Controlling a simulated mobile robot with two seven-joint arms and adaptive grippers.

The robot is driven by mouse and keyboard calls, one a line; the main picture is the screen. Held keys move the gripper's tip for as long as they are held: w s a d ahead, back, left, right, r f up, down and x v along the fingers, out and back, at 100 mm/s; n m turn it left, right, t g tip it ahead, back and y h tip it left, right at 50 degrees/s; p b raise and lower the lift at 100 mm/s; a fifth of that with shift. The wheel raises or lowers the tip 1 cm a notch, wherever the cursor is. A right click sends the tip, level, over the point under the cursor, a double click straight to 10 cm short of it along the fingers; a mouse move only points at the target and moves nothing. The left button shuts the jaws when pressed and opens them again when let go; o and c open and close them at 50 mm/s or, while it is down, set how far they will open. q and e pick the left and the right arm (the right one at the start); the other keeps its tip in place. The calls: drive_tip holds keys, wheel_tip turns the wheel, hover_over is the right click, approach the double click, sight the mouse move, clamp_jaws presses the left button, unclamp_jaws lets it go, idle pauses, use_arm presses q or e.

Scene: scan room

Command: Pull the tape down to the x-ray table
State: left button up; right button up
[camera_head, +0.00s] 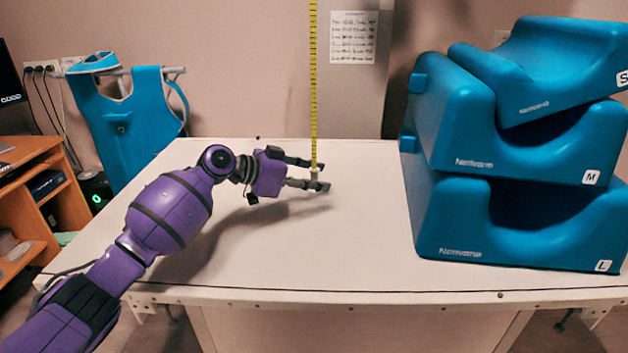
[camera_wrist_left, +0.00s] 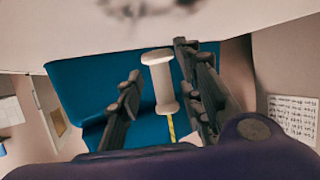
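The yellow measuring tape (camera_head: 313,80) hangs straight down from above the top of the head view. A pale spool-shaped handle (camera_head: 314,176) is at its lower end, above the white x-ray table (camera_head: 360,250). My left gripper (camera_head: 319,175) reaches in from the left with its fingers on either side of the handle. In the left wrist view the handle (camera_wrist_left: 162,82) stands between the open fingers (camera_wrist_left: 158,85), with a gap on the left finger's side; contact with the right finger is unclear. A short piece of tape (camera_wrist_left: 172,130) shows there too. My right gripper is out of view.
Blue stacked positioning blocks (camera_head: 480,130) marked S, M and L stand on the table's right side. A blue apron (camera_head: 130,105) hangs behind on the left. A wooden shelf (camera_head: 40,190) stands at far left.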

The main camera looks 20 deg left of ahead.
use_arm(q)
drive_tip(key=shift+a, duration=0.1)
drive_tip(key=shift+a, duration=0.1)
drive_tip(key=v, duration=1.1)
drive_tip(key=shift+s+a+r, duration=0.15)
drive_tip(key=shift+s+a, duration=0.05)
drive_tip(key=shift+s, duration=0.1)
